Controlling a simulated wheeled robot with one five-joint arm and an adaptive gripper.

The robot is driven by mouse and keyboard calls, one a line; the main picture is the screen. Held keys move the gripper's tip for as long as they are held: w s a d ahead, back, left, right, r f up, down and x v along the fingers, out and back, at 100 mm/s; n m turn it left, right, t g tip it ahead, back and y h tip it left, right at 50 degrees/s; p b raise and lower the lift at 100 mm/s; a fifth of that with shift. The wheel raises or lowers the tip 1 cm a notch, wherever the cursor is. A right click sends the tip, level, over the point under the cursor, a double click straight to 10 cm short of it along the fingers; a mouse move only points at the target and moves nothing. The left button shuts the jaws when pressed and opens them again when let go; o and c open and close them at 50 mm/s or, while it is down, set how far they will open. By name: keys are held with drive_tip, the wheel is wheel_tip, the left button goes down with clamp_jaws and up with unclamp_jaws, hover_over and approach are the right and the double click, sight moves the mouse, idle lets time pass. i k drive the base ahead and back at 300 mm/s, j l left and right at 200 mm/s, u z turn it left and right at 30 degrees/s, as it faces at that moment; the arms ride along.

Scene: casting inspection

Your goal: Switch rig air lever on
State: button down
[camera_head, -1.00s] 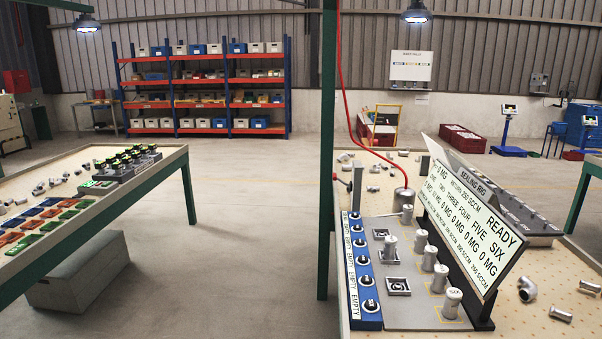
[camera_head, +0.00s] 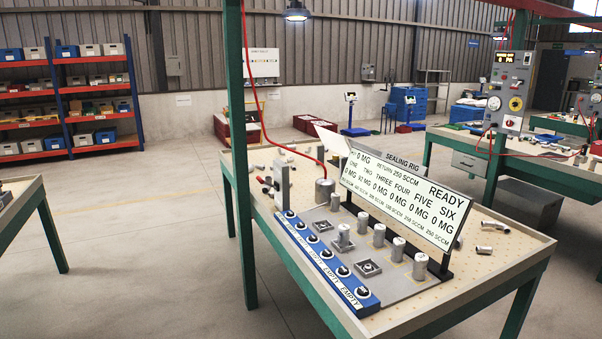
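The sealing rig stands on a pegboard-topped bench (camera_head: 470,290) right of centre. A grey upright block (camera_head: 282,187) stands at the rig's far left end. Small red and dark parts (camera_head: 265,183) lie beside it; one may be the air lever, but it is too small to tell, and so is its on or off position. A red hose (camera_head: 290,149) runs down to a grey metal canister (camera_head: 325,191). My gripper is not in view.
A blue strip (camera_head: 325,262) with black knobs and EMPTY labels lines the rig's near side. Several grey cylinders (camera_head: 398,250) stand on the plate. A green post (camera_head: 238,150) rises at the bench's left. Open floor (camera_head: 150,240) lies left; another bench (camera_head: 20,215) is at far left.

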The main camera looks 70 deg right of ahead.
sight(258, 179)
drive_tip(key=i+l+z, duration=0.2)
drive_tip(key=i+z, duration=0.2)
drive_tip(key=i+l+z, duration=0.1)
drive_tip(key=i+z, duration=0.2)
drive_tip(key=z, duration=0.15)
drive_tip(key=i+z, duration=0.65)
drive_tip(key=i, duration=0.35)
drive_tip(key=i+z, duration=0.3)
drive_tip(key=i, duration=0.35)
drive_tip(key=i+l+u, duration=0.45)
drive_tip(key=i, duration=0.15)
drive_tip(key=i+l+u, duration=0.45)
drive_tip(key=l, duration=0.2)
